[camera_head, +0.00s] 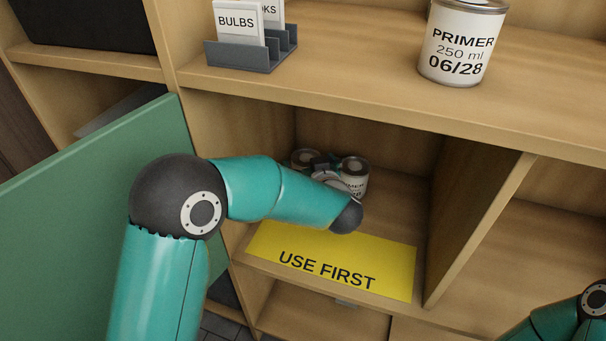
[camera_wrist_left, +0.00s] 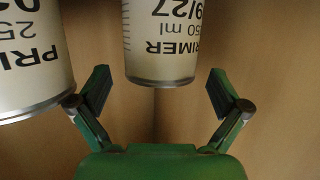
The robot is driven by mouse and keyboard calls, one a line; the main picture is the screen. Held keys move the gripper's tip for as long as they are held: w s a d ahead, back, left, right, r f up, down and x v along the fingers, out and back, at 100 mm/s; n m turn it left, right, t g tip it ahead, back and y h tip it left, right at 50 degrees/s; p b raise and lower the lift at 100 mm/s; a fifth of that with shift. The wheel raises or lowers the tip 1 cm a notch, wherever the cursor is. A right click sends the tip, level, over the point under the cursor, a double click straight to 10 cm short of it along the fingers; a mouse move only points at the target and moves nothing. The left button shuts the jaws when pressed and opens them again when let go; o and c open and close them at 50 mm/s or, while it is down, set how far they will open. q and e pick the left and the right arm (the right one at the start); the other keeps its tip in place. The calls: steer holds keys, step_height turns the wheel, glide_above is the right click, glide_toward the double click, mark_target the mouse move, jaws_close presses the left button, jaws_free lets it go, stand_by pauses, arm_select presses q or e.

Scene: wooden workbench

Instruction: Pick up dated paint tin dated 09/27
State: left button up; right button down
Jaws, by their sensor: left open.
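My left gripper (camera_wrist_left: 158,95) is open, with one finger to either side of this tin's near end and a gap at both sides. In the head view my left gripper (camera_head: 324,166) is inside the shelf compartment, mostly hidden by my own wrist. A tin (camera_head: 304,157) shows behind it to the left. My right gripper is out of the picture.
Another primer tin (camera_wrist_left: 30,60) stands close by; in the head view a primer tin (camera_head: 355,177) is right of the gripper. A yellow "USE FIRST" label (camera_head: 330,262) lies at the compartment's front. A 06/28 tin (camera_head: 461,42) stands above. A green door (camera_head: 90,215) is left.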

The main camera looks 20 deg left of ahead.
arm_select(q)
steer(key=shift+w+a+f, duration=0.15)
steer(key=shift+w+a, duration=0.15)
steer(key=shift+w, duration=0.15)
steer(key=c, duration=1.5)
